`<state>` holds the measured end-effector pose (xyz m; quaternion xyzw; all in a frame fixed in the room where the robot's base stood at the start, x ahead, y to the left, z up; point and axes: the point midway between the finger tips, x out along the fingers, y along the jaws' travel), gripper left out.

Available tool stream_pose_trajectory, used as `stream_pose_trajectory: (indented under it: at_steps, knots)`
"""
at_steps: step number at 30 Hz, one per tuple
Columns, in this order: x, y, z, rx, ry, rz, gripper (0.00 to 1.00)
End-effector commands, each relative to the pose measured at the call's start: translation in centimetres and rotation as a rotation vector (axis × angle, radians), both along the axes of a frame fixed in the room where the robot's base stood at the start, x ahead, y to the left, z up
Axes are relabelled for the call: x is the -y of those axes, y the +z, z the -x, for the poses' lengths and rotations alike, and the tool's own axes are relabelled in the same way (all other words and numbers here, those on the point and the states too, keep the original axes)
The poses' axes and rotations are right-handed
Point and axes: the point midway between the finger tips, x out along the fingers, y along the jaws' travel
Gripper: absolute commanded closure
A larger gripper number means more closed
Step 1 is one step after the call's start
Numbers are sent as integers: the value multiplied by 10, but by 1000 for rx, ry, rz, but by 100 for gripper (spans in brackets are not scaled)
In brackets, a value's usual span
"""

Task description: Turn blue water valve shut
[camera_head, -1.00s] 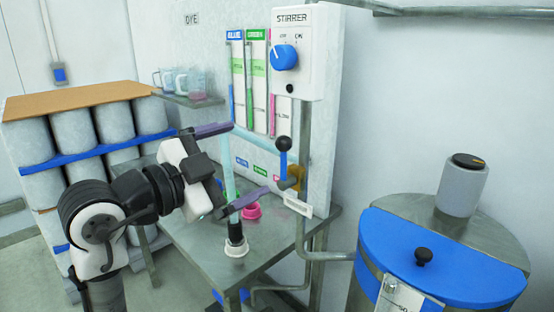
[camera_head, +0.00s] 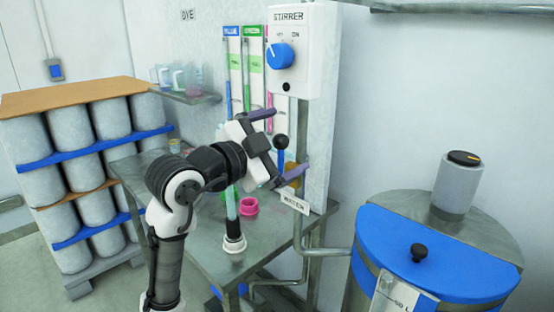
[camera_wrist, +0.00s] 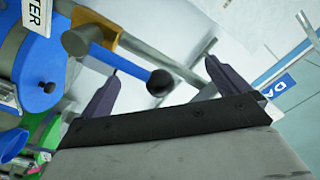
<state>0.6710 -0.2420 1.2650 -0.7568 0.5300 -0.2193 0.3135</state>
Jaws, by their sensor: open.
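The water valve has a blue lever (camera_head: 281,161) with a black ball knob (camera_head: 282,142), standing upright from a brass body (camera_head: 296,172) above the WATER label (camera_head: 295,204). In the wrist view the blue lever (camera_wrist: 104,54) runs from the brass body (camera_wrist: 91,26) to the black knob (camera_wrist: 160,82). My gripper (camera_head: 290,142) is open with nothing held. Its two purple fingers are spread, one above and one below the knob in the head view. In the wrist view the knob shows between the open fingers (camera_wrist: 162,68). I see no finger contact with the lever.
The stirrer box (camera_head: 301,50) with its blue knob hangs above the valve. A pink funnel (camera_head: 249,206) and a clear tube (camera_head: 232,203) stand at the metal table (camera_head: 190,225) below. The blue-lidded drum (camera_head: 430,255) is at the right. Stacked grey drums (camera_head: 70,170) stand left.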

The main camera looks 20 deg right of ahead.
Motion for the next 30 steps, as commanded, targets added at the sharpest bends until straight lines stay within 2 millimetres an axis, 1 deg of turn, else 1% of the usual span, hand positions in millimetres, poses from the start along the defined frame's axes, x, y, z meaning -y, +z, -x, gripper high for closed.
stream_pose_trajectory:
  at_steps: [14, 21, 26, 30]
  knots:
    - [0, -1, 1, 0, -1, 1, 0]
    - [2, -8, 7, 2, -2, 0, 0]
    - [3, -8, 9, 0, -1, 0, 0]
    - [6, -9, 15, 2, -2, 0, 0]
